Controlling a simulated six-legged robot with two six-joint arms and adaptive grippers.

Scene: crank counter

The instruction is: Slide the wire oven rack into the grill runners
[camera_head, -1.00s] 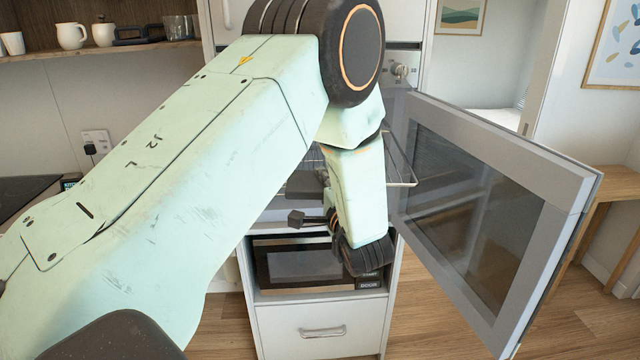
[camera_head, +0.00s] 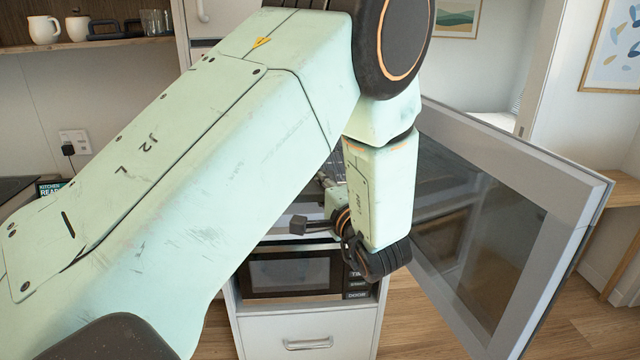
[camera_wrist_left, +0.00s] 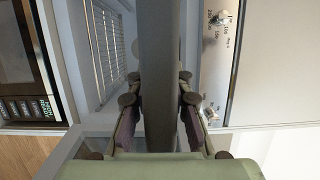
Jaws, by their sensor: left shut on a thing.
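My left gripper (camera_head: 328,183) reaches into the open front of the oven, its wrist hiding most of the opening in the head view. The runners cannot be made out. My right gripper is not in view.
The oven door (camera_head: 470,245) stands wide open on the right, close beside my left wrist. A microwave (camera_head: 290,273) sits below the oven, over a drawer (camera_head: 307,343). An oven knob (camera_wrist_left: 220,18) shows in the wrist view. A shelf with mugs (camera_head: 44,30) is at upper left.

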